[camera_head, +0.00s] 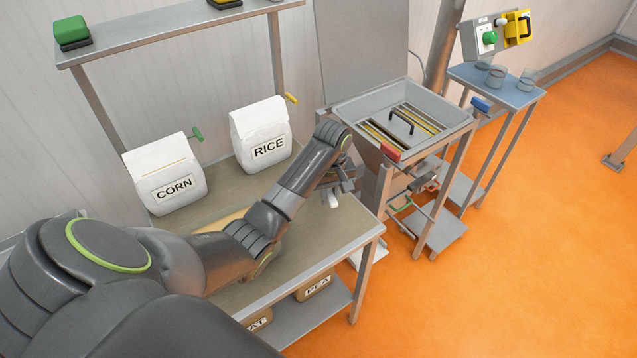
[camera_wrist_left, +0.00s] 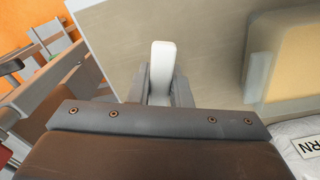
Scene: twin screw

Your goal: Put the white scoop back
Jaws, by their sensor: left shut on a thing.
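The rest of the scoop is hidden by the gripper. My right gripper is not in view.
The table (camera_head: 310,236) carries a white corn bag (camera_head: 165,175) and a white rice bag (camera_head: 260,133) at its back. Containers, one labelled PEA (camera_head: 317,287), sit on the lower shelf. A metal hopper machine (camera_head: 355,110) stands right of the table, with orange floor (camera_head: 520,220) beyond.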

